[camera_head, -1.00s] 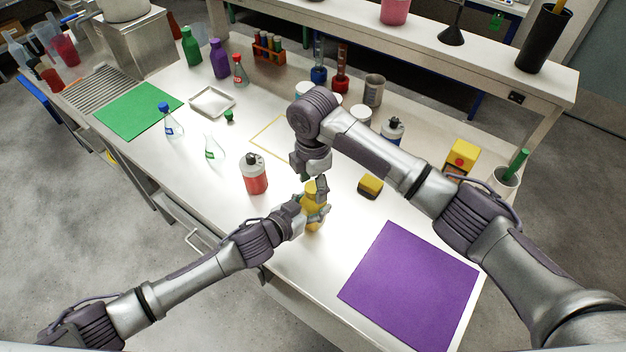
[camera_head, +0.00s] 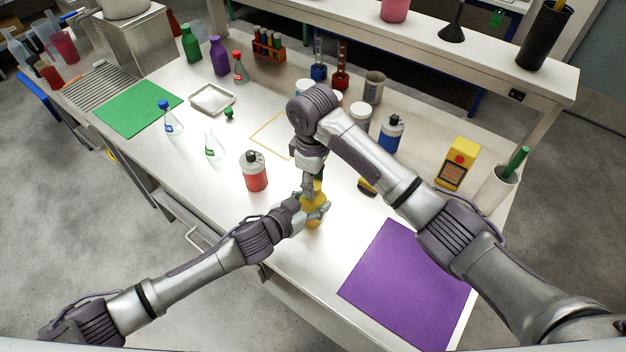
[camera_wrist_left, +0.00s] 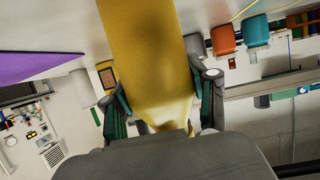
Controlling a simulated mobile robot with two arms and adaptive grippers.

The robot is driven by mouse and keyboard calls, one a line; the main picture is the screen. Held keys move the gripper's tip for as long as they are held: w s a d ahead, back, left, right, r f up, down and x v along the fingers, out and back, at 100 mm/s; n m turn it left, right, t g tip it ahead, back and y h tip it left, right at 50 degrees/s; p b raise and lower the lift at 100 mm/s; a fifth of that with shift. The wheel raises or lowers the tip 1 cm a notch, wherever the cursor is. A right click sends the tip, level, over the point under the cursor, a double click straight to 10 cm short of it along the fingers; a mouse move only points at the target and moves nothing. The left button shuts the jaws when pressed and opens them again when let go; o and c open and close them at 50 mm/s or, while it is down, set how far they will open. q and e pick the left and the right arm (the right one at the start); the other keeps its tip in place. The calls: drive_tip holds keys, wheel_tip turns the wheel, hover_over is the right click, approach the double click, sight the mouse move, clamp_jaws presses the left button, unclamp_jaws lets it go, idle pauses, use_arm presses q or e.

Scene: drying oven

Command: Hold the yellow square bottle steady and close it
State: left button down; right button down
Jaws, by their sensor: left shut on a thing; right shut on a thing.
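The yellow square bottle (camera_head: 314,203) stands upright on the white bench near its front edge. My left gripper (camera_head: 317,214) is shut around its body from the front left. In the left wrist view the bottle's yellow body (camera_wrist_left: 147,50) fills the space between the fingers of my left gripper (camera_wrist_left: 163,100). My right gripper (camera_head: 314,188) points straight down over the bottle's top and is shut at the mouth. The cap in it is hidden by the fingers, so I cannot tell how it sits on the neck.
A red bottle (camera_head: 254,176) stands just left of the yellow one. A purple mat (camera_head: 405,285) lies to the right. A blue-labelled bottle (camera_head: 390,135) and a yellow device (camera_head: 456,163) stand behind my right arm.

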drive_tip(key=m, duration=0.5)
drive_tip(key=shift+a, duration=0.1)
drive_tip(key=m, duration=0.5)
drive_tip(key=c, duration=0.7)
unclamp_jaws()
drive_tip(key=shift+r, duration=2.25)
